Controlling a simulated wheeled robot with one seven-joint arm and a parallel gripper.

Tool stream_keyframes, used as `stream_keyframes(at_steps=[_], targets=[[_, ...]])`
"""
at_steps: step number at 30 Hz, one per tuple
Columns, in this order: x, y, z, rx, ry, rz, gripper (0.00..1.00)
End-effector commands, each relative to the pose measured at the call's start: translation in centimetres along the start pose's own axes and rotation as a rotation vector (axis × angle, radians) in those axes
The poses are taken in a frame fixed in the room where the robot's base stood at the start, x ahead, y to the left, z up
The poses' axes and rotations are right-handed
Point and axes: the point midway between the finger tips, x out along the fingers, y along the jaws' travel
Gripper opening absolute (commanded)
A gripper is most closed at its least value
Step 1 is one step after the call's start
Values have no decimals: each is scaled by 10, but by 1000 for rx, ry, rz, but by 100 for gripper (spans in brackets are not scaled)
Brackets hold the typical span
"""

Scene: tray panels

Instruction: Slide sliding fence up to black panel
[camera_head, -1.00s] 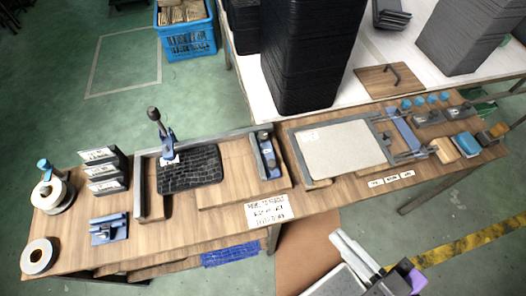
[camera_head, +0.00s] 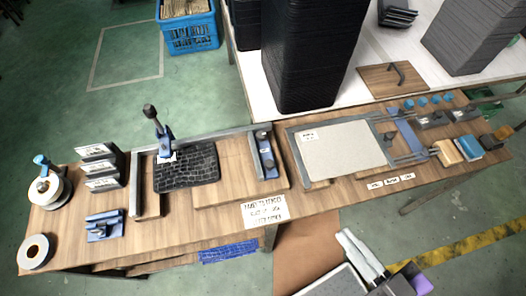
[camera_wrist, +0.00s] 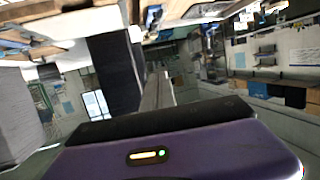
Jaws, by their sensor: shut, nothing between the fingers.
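The black panel (camera_head: 187,167) has a cracked-looking surface and lies flat on the wooden fixture at the left half of the table. The sliding fence (camera_head: 267,158), a short grey bar with a blue clamp on it, stands to the right of the panel. Bare wood board separates the two. My gripper (camera_head: 348,240) is at the lower right, off the front of the table, well away from the fence and empty. Its fingers look closed together; they also show in the wrist view (camera_wrist: 157,92), which faces the room.
A grey back rail (camera_head: 215,138) and a blue toggle clamp (camera_head: 165,145) border the panel. A framed light panel (camera_head: 345,150) lies to the right of the fence. A black stack (camera_head: 310,60) stands behind. Paper labels (camera_head: 264,211) lie at the table's front edge.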

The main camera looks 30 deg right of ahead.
Motion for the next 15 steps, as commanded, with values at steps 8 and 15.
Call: stream_keyframes(at_steps=[8,15], targets=[[0,0,0,0,0,1,10],[34,16,-21,25,116,89,46]])
